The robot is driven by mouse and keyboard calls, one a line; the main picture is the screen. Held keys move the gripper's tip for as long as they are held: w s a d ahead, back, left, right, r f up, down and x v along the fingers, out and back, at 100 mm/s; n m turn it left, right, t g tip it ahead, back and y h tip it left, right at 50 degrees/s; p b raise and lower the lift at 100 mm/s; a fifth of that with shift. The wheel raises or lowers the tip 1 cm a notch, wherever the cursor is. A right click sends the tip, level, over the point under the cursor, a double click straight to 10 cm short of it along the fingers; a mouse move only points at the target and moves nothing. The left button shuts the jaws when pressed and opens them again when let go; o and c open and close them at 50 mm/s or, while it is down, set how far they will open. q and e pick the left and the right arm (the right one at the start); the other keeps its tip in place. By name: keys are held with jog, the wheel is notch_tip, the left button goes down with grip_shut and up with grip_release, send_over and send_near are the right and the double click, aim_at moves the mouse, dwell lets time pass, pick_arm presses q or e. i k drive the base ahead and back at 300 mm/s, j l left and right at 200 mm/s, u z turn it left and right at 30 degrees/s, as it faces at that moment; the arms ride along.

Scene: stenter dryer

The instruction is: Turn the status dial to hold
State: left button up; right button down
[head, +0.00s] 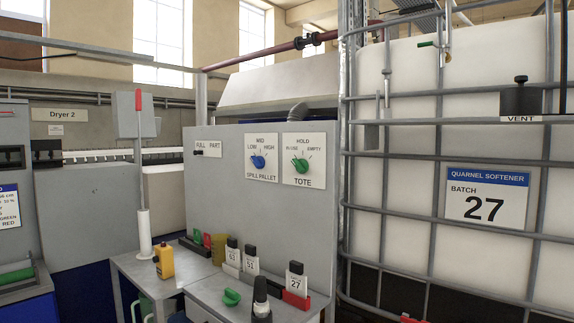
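The status dial, a green knob (300,165), is on a white plate (303,182) marked TOTE, fixed to a grey upright panel. HOLD is printed at the top of the plate, with a label that looks like IN USE at upper left and EMPTY at upper right. The knob is too small in the picture for me to tell surely which label it points to. Neither of my grippers shows in the head view, and nothing touches the dial.
A blue knob (258,162) marked SPILL PALLET is just left of the dial. Below, a grey bench (210,286) holds a yellow bottle (165,260), numbered tags and a dark upright object (261,299). A caged white tote (410,155) labelled 27 stands at right.

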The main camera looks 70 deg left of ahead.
aim_at(303, 166)
jog(key=k+u, duration=0.1)
jog(key=u, duration=0.25)
jog(key=j+u, duration=0.15)
jog(key=u, duration=0.2)
jog(key=k+j+u, duration=0.1)
jog(key=u, duration=1.25)
